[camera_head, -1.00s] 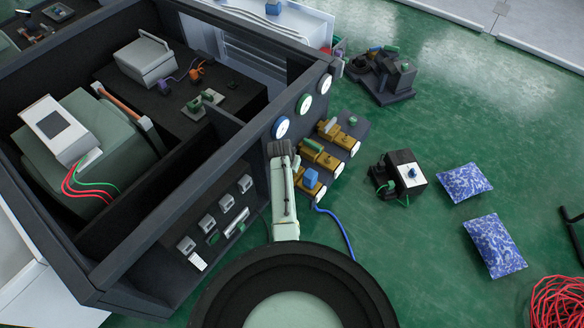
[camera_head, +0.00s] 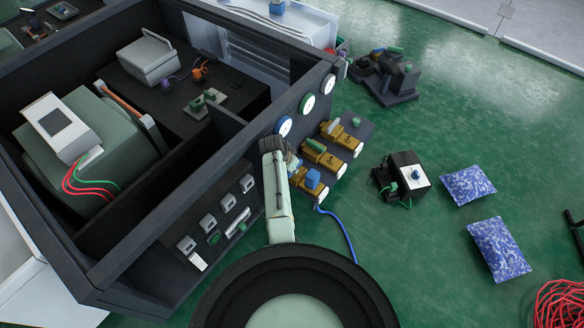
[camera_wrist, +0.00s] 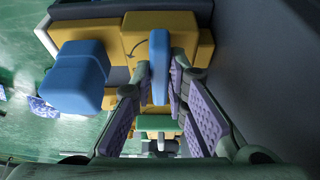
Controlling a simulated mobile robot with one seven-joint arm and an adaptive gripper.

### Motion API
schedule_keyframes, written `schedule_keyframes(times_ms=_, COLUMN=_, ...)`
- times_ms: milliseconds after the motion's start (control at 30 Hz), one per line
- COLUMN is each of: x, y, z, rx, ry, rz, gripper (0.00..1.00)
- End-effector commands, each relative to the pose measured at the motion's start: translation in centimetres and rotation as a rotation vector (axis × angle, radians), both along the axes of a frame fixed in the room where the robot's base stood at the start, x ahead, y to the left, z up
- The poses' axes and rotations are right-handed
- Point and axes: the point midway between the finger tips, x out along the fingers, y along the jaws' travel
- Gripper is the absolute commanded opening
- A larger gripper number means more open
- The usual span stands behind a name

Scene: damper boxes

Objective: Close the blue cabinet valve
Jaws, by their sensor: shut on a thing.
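The blue cabinet valve is a yellow body with a blue block (camera_head: 312,180) on the cabinet's right outer side, nearest me in the head view. In the wrist view its blue block (camera_wrist: 78,78) is at left, and an upright blue handle (camera_wrist: 159,65) stands on the yellow body (camera_wrist: 118,48) beside a curved arrow. My gripper (camera_wrist: 167,75), with purple finger pads, is shut on the blue handle, one finger on each side. In the head view my arm hides most of my gripper and part of the valve.
Two more yellow valves (camera_head: 321,155) sit farther along the dark cabinet (camera_head: 230,150), below round gauges (camera_head: 306,104). A blue hose (camera_head: 341,229) runs from the valve to the green floor. A black box (camera_head: 402,176) and blue cushions (camera_head: 468,185) lie to the right.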

Motion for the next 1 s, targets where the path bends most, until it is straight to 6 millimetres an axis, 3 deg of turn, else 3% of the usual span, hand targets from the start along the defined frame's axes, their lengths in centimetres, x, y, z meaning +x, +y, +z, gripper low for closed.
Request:
schedule_keyframes(times_ms=67, x=0.1, y=0.0, z=0.1, rx=0.001, ry=-0.003, rz=-0.002, gripper=0.00)
schedule_keyframes(times_ms=100, x=0.1, y=0.0, z=0.1, rx=0.002, ry=-0.004, rz=-0.002, gripper=0.15)
schedule_keyframes(times_ms=400, x=0.0, y=0.0, z=0.0, rx=0.001, ry=-0.002, rz=0.000, gripper=0.34)
schedule_keyframes(times_ms=767, x=-0.1, y=0.1, z=0.4, rx=0.001, ry=-0.002, rz=0.000, gripper=0.34)
schedule_keyframes(times_ms=1000, x=-1.2, y=1.0, z=4.0, rx=0.002, ry=-0.005, rz=0.002, gripper=0.34)
